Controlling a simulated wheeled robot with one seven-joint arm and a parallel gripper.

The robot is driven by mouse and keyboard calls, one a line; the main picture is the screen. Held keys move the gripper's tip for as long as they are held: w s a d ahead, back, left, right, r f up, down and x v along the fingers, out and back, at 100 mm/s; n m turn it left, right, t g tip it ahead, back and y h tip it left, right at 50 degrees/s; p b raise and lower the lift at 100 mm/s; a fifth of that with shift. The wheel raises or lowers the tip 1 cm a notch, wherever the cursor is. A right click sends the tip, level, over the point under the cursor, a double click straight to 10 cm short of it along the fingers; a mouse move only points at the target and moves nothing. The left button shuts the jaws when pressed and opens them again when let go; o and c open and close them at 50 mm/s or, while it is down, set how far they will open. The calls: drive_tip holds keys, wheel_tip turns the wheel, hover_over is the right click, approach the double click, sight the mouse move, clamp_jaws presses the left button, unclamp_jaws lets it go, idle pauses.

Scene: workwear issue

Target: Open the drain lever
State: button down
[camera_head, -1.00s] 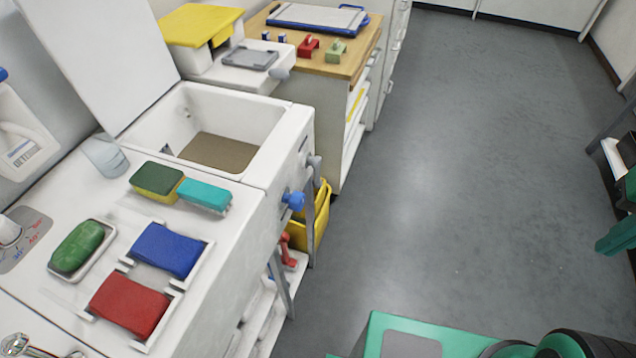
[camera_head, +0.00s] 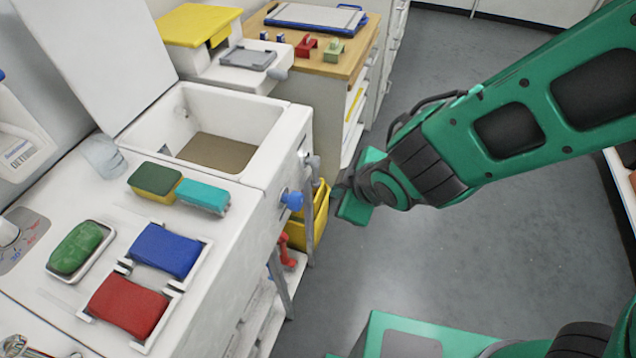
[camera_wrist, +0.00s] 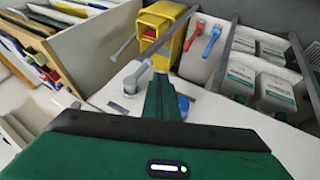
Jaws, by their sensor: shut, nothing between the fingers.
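A grey lever (camera_head: 315,168) sticks out from the front of the white sink unit; it also shows in the wrist view, with a round base on the white panel (camera_wrist: 130,82). A blue knob (camera_head: 292,200) is on the same front, nearer and left of the grey lever; I cannot tell from any label which is the drain lever. My gripper (camera_head: 347,207) is in front of the unit, just right of both and apart from them in the head view. In the wrist view its fingers (camera_wrist: 162,98) are together and empty, partly hiding a blue part (camera_wrist: 184,106).
The open sink basin (camera_head: 218,150) has brownish contents. A yellow bin (camera_head: 318,215) and a red handle (camera_head: 286,250) are below the front. Red and blue handles (camera_wrist: 212,40) and several bottles show in the wrist view. The floor to the right is clear.

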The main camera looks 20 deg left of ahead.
drive_tip(key=shift+s+a+f+n+y, duration=0.2)
drive_tip(key=shift+s+a+n+y, duration=0.15)
drive_tip(key=shift+s+a, duration=0.5)
drive_tip(key=shift+w+a, duration=0.1)
drive_tip(key=shift+w, duration=0.05)
approach(318, 185)
drive_tip(key=shift+s+a+x, duration=0.1)
drive_tip(key=shift+a+x, duration=0.1)
drive_tip(key=shift+x, duration=0.8)
drive_tip(key=shift+s+a+x, duration=0.15)
drive_tip(key=shift+a+x, duration=0.05)
drive_tip(key=shift+x, duration=0.85)
drive_tip(key=shift+s+a+x, duration=0.1)
drive_tip(key=shift+a+x, duration=0.05)
drive_tip(key=shift+x, duration=0.85)
drive_tip(key=shift+r, duration=0.1)
